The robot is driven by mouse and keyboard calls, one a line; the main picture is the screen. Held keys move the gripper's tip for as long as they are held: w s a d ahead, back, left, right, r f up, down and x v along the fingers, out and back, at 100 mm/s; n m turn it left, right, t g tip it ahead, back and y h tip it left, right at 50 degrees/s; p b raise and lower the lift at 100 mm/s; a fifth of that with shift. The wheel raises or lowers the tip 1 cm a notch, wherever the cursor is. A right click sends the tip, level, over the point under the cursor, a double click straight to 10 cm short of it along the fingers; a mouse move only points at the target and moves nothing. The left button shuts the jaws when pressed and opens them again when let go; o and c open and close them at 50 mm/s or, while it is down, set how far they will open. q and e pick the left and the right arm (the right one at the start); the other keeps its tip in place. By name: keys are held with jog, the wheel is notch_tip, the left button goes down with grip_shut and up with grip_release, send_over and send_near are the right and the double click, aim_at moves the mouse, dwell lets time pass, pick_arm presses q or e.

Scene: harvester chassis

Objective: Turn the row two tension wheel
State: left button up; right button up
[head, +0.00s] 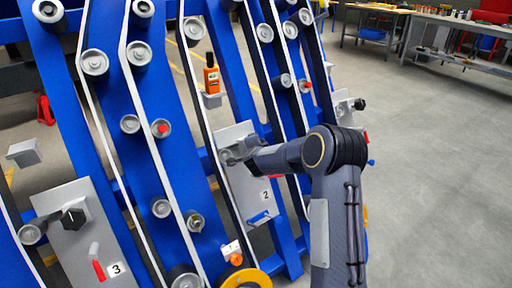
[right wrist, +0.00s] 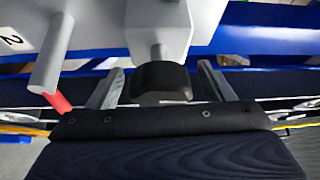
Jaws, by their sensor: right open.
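The row two grey plate (head: 245,180) carries a label "2" (head: 265,195). My right gripper (head: 238,150) reaches the upper part of this plate from the right and hides the row two wheel in the head view. In the right wrist view the black tension wheel (right wrist: 160,82) sits on a grey shaft below a grey block (right wrist: 158,25). My right gripper (right wrist: 160,86) is open, with one finger on each side of the wheel. Small gaps show between wheel and fingers, so I see no grip. My left gripper is not in view.
A grey handle with a red tip (right wrist: 52,75) stands left of the fingers. Row three has its own plate (head: 85,240) and black knob (head: 73,217). An orange meter (head: 211,78) sits on a small bracket. Blue beams and rollers surround the arm; open floor (head: 430,170) lies right.

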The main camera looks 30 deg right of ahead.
jog(key=v, duration=0.8)
jog(key=shift+p, duration=0.3)
jog(key=s+a+r+n+y, duration=0.4)
jog(key=s+a+r+n, duration=0.15)
jog(key=s, duration=0.25)
jog(key=s+a+r+n+y, duration=0.4)
jog(key=s+a+r+n, duration=0.1)
jog(key=s+a, duration=0.25)
jog(key=s+a+f+n+g+y, duration=0.1)
jog(key=s+a+f+n+g, duration=0.15)
jog(key=s, duration=0.55)
jog(key=s+a+f+n+g, duration=0.1)
jog(key=s+f+n+g, duration=0.15)
jog(key=s, duration=0.55)
jog(key=s+a+f+n+g+y, duration=0.1)
jog(key=s+f+n, duration=0.15)
jog(key=s, duration=0.65)
notch_tip(320, 180, up, 21)
jog(key=p, duration=2)
jog(key=shift+w+a+f, duration=0.2)
jog(key=shift+w+a, duration=0.05)
jog(key=shift+w, duration=0.25)
